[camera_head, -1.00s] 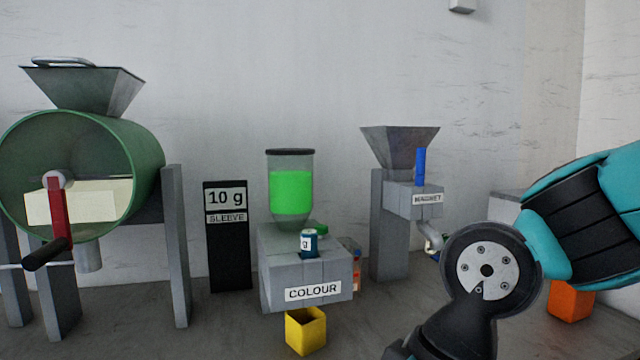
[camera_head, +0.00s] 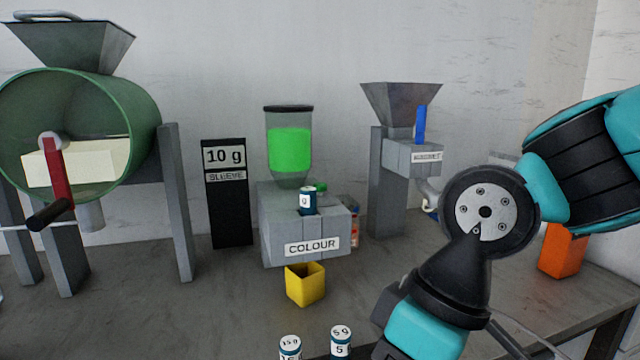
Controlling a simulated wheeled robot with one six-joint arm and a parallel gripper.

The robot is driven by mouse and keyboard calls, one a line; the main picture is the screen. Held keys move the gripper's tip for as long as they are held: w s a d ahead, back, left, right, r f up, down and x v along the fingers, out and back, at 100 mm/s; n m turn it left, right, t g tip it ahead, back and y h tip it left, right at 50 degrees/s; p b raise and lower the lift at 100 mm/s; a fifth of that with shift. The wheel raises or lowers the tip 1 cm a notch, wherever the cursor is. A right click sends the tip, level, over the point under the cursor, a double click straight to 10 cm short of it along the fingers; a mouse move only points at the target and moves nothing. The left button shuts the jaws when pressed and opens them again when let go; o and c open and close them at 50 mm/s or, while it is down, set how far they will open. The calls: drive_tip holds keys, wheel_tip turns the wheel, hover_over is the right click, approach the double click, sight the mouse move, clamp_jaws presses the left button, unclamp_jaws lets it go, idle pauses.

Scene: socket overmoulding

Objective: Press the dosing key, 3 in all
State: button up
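The grey dosing unit labelled COLOUR (camera_head: 275,228) stands mid-table, with a clear hopper of bright green material (camera_head: 290,150) on top. A small green part (camera_head: 320,187), which may be the dosing key, shows at the top right of the unit, partly hidden. A teal and white sleeve (camera_head: 307,200) marked "g" sits upright in the unit's top; its number is not readable. A yellow open box (camera_head: 305,285) stands below the unit's front. My arm comes in from the right, and my gripper is not in view.
A sign (camera_head: 226,190) reads "10 g SLEEVE". Two sleeves, marked 15 g (camera_head: 290,346) and 5 g (camera_head: 340,342), stand at the bottom edge. A green drum (camera_head: 135,110) is left, a MAGNET hopper unit (camera_head: 390,160) right of centre, an orange box (camera_head: 562,252) far right.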

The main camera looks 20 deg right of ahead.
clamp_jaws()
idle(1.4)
